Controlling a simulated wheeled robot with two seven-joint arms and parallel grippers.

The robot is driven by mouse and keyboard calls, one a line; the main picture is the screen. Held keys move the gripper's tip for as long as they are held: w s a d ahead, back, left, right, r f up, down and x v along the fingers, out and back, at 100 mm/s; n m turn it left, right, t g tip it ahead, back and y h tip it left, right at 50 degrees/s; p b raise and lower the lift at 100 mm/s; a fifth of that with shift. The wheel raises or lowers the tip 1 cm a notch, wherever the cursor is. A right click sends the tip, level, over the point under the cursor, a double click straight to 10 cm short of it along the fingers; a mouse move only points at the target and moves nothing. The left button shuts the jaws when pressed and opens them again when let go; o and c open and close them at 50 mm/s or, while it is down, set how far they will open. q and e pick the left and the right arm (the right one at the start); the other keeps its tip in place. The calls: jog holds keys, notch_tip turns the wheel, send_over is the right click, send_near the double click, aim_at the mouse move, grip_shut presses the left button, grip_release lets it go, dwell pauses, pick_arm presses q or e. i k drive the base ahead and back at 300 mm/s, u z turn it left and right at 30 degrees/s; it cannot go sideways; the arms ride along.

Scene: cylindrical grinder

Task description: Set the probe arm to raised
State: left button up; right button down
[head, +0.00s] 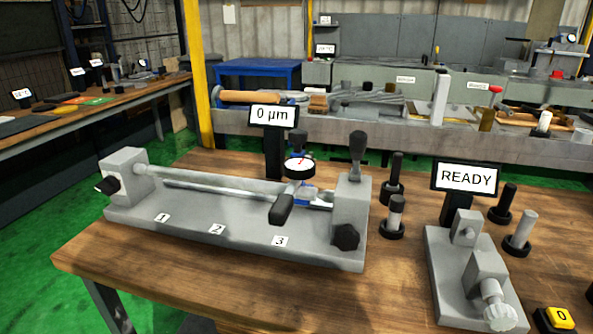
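The grey bench fixture (180,232) stands on the wooden table, with a long horizontal rod (225,181) between its two end blocks. The probe arm's black handle (282,209) sticks out toward the front near station 3, below a round dial gauge (299,166) with a blue body. Whether the arm touches the rod is too small to tell. A display (273,115) behind it reads "0 µm". A black lever (357,146) stands upright on the right end block, which has a black knob (346,237) in front. Neither of my grippers is in view.
A smaller grey device (465,280) with a "READY" display (466,178) stands at the right. Several pins in black bases, one being a grey pin (396,215), stand between and behind the devices. A yellow-black button box (556,319) is at lower right. The table's front left is clear.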

aim_at(298, 169)
jog(key=k, duration=0.5)
jog(key=z, duration=1.55)
jog(key=i, duration=0.8)
jog(key=u, duration=1.85)
